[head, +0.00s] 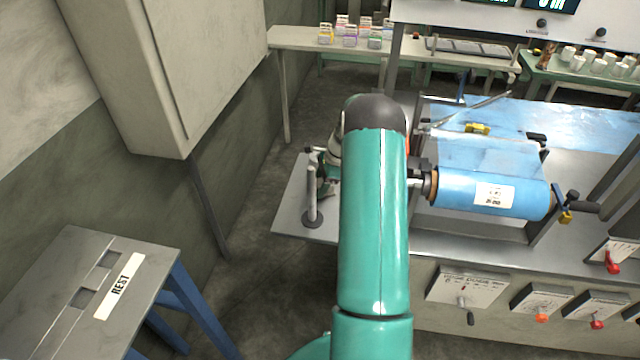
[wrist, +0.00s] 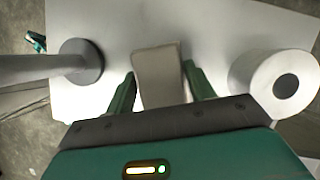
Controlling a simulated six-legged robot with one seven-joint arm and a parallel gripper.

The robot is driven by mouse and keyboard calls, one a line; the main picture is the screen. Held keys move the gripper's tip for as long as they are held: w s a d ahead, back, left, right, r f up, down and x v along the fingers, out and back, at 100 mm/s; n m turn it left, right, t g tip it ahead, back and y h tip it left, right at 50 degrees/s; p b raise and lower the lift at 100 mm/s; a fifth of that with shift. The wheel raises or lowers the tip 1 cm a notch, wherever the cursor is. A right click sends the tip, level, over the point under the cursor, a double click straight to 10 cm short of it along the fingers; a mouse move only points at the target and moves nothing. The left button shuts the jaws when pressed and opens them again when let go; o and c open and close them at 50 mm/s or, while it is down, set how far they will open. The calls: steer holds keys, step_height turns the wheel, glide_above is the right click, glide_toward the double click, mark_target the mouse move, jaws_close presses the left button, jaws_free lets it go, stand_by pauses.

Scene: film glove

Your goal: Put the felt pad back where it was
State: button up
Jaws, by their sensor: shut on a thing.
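The felt pad (wrist: 160,75) is a pale grey-beige strip in the middle of the wrist view. My gripper (wrist: 160,88) has its two green fingers on either side of the pad and is shut on it. The pad's far end points up the picture, over a light grey metal surface (wrist: 215,25); I cannot tell whether it touches that surface. In the head view my own arm hides the pad and nearly all of the gripper.
A post with a round dark base (wrist: 82,60) stands left of the gripper; the head view shows it too (head: 312,200). A white roll (wrist: 275,82) is close on the right. A blue film roll (head: 460,194) lies right of my arm. A REST table (head: 75,260) stands front left.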

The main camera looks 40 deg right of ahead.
steer(key=o, duration=0.9)
steer(key=shift+f, duration=0.15)
